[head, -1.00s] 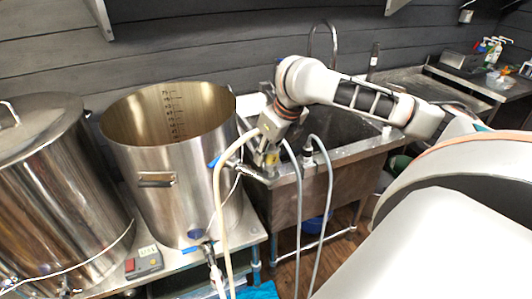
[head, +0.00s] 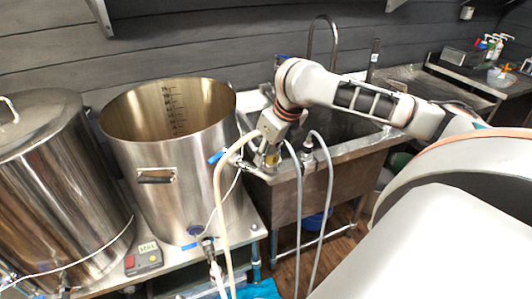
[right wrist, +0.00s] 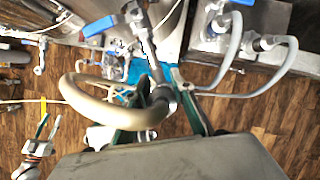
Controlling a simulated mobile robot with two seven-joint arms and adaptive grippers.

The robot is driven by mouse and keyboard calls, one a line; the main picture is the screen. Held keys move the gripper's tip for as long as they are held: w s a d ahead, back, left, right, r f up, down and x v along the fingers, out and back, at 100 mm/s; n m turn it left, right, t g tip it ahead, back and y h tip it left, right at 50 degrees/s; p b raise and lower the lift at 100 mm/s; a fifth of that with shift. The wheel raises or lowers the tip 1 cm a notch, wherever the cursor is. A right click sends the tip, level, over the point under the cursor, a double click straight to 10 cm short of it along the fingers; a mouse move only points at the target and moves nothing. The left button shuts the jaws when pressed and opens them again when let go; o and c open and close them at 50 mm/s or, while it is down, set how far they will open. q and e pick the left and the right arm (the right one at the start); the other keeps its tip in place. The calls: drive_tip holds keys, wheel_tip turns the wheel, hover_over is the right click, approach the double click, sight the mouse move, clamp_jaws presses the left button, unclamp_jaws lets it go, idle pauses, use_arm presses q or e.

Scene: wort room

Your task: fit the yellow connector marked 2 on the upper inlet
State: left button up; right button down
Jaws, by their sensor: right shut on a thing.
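My right gripper (head: 268,158) is shut at the end of a beige hose (head: 222,200), in front of the open steel kettle (head: 165,205). A small yellow patch of the connector (head: 272,160) shows at its fingers. In the right wrist view the fingers (right wrist: 160,112) close around the dark hose end (right wrist: 161,94), and the hose loops to the left. The upper inlet, a metal fitting by a blue handle (head: 217,157), juts from the kettle towards the gripper. In the right wrist view the inlet pipe (right wrist: 149,45) lines up roughly with the hose end; I cannot tell whether they touch. The mark 2 is unreadable.
A lidded steel kettle (head: 55,190) stands at the left. A sink (head: 345,150) lies behind and right of my gripper, with two grey hoses (head: 298,205) hanging at its front. A lower valve (head: 210,250) and a small control box (head: 145,258) are at the kettle's base.

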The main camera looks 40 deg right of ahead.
drive_tip(key=shift+f, duration=0.45)
drive_tip(key=c, duration=1.6)
unclamp_jaws()
drive_tip(key=shift+c, duration=0.2)
drive_tip(key=v, duration=1.2)
drive_tip(key=shift+r, duration=0.1)
